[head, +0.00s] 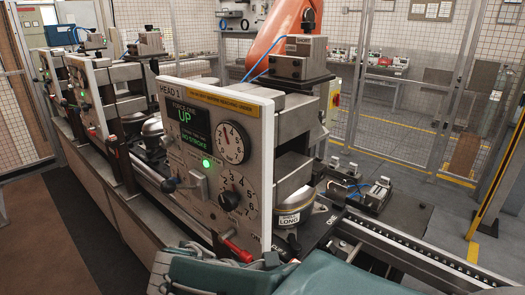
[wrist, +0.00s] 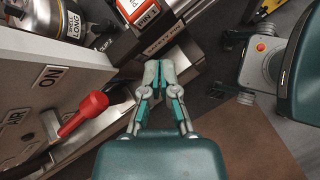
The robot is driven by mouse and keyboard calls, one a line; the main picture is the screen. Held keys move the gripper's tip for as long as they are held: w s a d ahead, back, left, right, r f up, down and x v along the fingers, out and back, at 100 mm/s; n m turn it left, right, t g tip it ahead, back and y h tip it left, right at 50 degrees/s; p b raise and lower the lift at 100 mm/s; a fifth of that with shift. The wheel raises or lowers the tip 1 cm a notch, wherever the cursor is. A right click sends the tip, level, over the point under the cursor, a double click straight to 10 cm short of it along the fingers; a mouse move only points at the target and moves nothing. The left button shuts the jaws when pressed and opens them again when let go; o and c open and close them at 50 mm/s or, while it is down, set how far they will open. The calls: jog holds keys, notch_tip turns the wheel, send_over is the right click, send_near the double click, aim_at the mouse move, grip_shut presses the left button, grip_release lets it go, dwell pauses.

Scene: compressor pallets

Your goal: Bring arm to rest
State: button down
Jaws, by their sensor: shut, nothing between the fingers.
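My gripper (wrist: 159,72) is in the middle of the wrist view, its two teal and grey fingers together and empty. It is to the right of a red-handled lever (wrist: 84,114) on a grey panel marked ON and AIR. In the head view, teal parts of my arm fill the bottom edge, below the HEAD 1 panel (head: 183,150). The gripper's fingers cannot be made out there.
The HEAD 1 panel has a lit green lamp, dials and a red lever (head: 236,251). A canister marked LONG (head: 289,216) sits under the press. A rail (head: 420,262) runs to the right. Similar machines line the left. Mesh fencing (head: 415,90) stands behind.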

jog(key=s+d+r+m+y, duration=0.1)
jog(key=s+d+m+y, duration=0.3)
jog(key=d+m, duration=0.4)
jog(key=s+d+r+m+y, duration=0.2)
jog(key=s+d+m+y, duration=0.2)
jog(key=d+m, duration=0.4)
jog(key=s+m, duration=0.1)
jog(key=m, duration=0.2)
jog(key=shift+m, duration=0.3)
dwell(0.5)
